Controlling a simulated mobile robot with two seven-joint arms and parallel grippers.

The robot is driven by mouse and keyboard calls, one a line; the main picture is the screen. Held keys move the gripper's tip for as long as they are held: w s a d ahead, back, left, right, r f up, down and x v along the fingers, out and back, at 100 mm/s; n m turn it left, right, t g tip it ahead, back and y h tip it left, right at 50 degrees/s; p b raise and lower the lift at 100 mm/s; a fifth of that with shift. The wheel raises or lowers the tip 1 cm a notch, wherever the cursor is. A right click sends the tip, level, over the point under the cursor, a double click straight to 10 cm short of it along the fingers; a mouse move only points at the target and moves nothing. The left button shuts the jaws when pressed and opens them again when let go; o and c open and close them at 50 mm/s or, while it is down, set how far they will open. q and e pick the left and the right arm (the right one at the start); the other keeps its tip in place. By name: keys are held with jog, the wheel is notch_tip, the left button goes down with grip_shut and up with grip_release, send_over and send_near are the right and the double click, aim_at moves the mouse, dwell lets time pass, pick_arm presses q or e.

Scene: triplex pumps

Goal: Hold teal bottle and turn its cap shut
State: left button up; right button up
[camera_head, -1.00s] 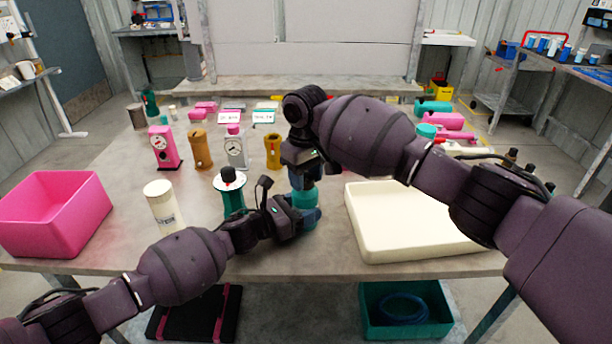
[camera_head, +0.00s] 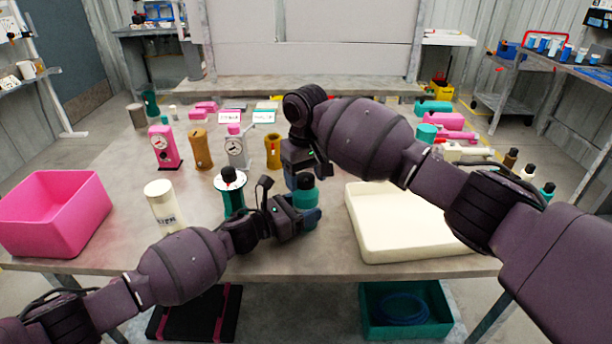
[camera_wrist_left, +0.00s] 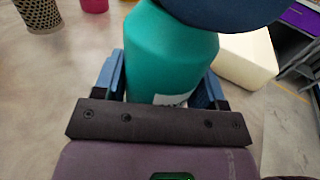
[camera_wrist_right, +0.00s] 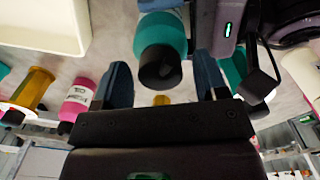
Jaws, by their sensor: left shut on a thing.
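The teal bottle (camera_head: 306,197) stands upright near the front middle of the table, with its dark cap (camera_head: 305,181) on top. My left gripper (camera_head: 308,213) is shut around the bottle's body. My right gripper (camera_head: 309,168) is open just above the cap. In the right wrist view the cap (camera_wrist_right: 160,72) shows between the spread fingers, apart from both.
A cream tray (camera_head: 400,250) lies right of the bottle. A green spool-like piece with a black knob (camera_head: 230,180) and a white bottle (camera_head: 163,208) stand to the left. A pink bin (camera_head: 55,235) is at far left. Gauges and pump parts stand behind.

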aim_at(306, 177)
dwell(0.3)
notch_tip(306, 177, up, 12)
dwell(0.6)
pick_arm(q)
jog(key=o, duration=1.2)
